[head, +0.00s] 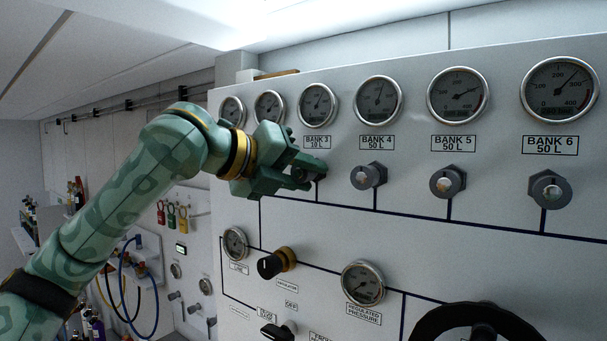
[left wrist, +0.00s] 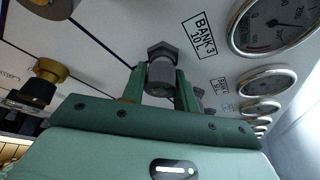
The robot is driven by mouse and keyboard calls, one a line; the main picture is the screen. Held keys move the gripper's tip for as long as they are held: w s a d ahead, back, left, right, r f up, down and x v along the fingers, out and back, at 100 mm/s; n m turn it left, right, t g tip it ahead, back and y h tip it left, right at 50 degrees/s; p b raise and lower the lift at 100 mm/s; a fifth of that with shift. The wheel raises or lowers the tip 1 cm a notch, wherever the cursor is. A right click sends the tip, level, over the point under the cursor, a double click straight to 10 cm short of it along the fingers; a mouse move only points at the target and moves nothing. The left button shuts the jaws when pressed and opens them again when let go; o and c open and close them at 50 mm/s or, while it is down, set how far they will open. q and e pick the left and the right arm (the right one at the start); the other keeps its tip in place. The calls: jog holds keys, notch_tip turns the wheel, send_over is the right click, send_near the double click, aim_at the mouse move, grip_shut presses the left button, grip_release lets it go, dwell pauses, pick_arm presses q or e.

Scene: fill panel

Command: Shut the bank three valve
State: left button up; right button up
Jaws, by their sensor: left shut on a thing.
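The bank three valve is a grey hexagonal knob under the BANK 3 10 L label (head: 316,142) on the white panel. In the head view my left gripper (head: 308,172) covers most of this valve. The left wrist view shows the valve knob (left wrist: 161,72) between the two green fingers of my left gripper (left wrist: 160,85), which is shut on it. The bank three gauge (head: 317,105) sits above the label, and part of it shows in the left wrist view (left wrist: 275,25). My right gripper is in neither view.
The bank four valve (head: 369,177), bank five valve (head: 447,181) and bank six valve (head: 550,189) stick out to the right. Below are the regulator knob (head: 275,263), the regulated pressure gauge (head: 362,283) and a black handwheel (head: 478,312). Hoses (head: 128,290) hang at the left.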

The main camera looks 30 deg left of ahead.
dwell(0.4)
pick_arm(q)
jog(key=o, duration=1)
jog(key=shift+c, duration=0.2)
jog(key=b+v, duration=0.1)
jog(key=v, duration=1.5)
jog(key=shift+s, duration=0.1)
